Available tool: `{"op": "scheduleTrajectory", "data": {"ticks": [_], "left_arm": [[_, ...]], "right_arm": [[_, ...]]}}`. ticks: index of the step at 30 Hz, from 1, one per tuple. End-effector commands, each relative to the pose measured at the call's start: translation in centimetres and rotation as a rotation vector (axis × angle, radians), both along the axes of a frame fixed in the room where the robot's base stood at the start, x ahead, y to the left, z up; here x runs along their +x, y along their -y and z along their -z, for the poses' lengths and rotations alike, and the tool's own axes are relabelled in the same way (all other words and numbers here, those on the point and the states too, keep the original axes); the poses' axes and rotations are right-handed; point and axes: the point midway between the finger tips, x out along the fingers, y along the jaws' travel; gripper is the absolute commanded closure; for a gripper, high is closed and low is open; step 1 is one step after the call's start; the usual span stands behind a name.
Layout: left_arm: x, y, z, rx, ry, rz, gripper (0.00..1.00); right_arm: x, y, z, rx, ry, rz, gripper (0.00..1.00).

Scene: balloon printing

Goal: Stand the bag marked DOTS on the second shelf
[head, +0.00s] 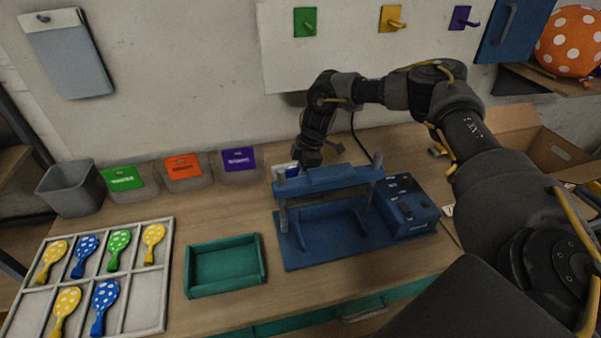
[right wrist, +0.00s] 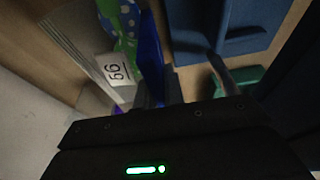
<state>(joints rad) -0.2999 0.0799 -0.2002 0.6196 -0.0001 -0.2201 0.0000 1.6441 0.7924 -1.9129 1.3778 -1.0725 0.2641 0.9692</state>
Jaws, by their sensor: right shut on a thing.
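My right gripper (head: 308,160) reaches down behind the blue press, close to the table's back. It is shut on a thin bag-like thing, seen edge-on as a blue strip (right wrist: 150,58) in the right wrist view. A small white and blue patch (head: 284,171) of it seems to show beside the gripper in the head view. I cannot read DOTS on it. My left gripper is out of view.
The blue press (head: 330,240) stands in front of the gripper. Green, orange and purple labelled bins (head: 183,172) and a grey bin (head: 72,190) line the back left. A balloon tray (head: 150,300) and green tray (head: 225,265) lie in front. A wall shelf (head: 520,84) holds an orange balloon.

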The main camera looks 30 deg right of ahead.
Motion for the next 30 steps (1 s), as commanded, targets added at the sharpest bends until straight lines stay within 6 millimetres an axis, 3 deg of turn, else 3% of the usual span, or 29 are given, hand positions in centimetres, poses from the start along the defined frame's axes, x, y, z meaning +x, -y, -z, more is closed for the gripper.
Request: {"op": "scheduleTrajectory", "data": {"ticks": [7, 8, 12, 23, 30], "left_arm": [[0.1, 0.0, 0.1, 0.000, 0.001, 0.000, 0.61], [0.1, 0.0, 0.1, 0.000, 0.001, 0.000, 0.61], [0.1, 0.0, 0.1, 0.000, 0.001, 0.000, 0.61], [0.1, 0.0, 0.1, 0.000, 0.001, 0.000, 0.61], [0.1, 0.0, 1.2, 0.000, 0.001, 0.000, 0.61]], "right_arm": [[0.0, 0.0, 0.4, 0.000, 0.000, 0.000, 1.00], [0.0, 0.0, 0.3, 0.000, 0.000, -0.001, 0.86], [0.0, 0.0, 0.3, 0.000, 0.000, -0.001, 0.68], [0.0, 0.0, -0.2, 0.000, 0.002, 0.001, 0.68], [-0.2, 1.0, -4.1, 0.002, 0.006, 0.001, 0.68]]}}
